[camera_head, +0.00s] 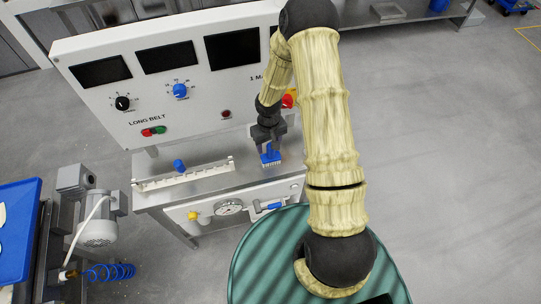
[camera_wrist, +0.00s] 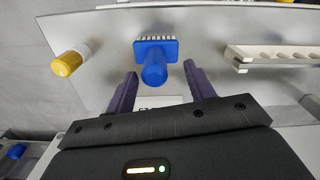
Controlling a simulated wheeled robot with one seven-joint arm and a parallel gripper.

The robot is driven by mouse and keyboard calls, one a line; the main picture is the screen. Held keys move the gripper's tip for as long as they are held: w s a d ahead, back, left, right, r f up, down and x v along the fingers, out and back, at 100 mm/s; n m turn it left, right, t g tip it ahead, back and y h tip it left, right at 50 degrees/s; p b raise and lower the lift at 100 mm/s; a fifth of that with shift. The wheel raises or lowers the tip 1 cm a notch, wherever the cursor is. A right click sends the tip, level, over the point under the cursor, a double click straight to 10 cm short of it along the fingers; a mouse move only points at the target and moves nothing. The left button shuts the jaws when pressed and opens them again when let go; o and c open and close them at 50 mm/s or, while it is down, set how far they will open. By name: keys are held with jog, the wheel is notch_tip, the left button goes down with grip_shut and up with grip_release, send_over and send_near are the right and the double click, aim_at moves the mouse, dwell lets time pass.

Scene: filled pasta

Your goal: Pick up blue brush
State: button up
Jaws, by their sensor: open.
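The blue brush (camera_head: 270,155) lies on the metal shelf of the machine in the head view, with its pale bristles towards the front. It also shows in the wrist view (camera_wrist: 155,62), its bristles pointing up in the picture and its round handle pointing at my gripper. My gripper (camera_wrist: 157,80) is open. Its two dark fingers stand either side of the brush handle and appear apart from it. In the head view my gripper (camera_head: 268,140) is right above the brush and partly hides its handle.
A white slotted rail (camera_head: 205,172) with a blue knob lies left of the brush on the shelf (camera_head: 225,180). A white control panel (camera_head: 150,70) rises behind. A yellow knob (camera_wrist: 68,63) shows in the wrist view. A gauge (camera_head: 229,207) sits on the front panel.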

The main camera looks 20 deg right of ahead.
aim_at(271, 154)
jog(key=shift+d+f+p, duration=0.2)
jog(key=shift+f+p, duration=0.2)
jog(key=shift+f, duration=0.8)
jog(key=shift+d+f+p, duration=0.15)
jog(key=shift+f+p, duration=0.2)
jog(key=shift+f, duration=0.8)
jog(key=shift+c, duration=0.4)
jog(key=c, duration=1)
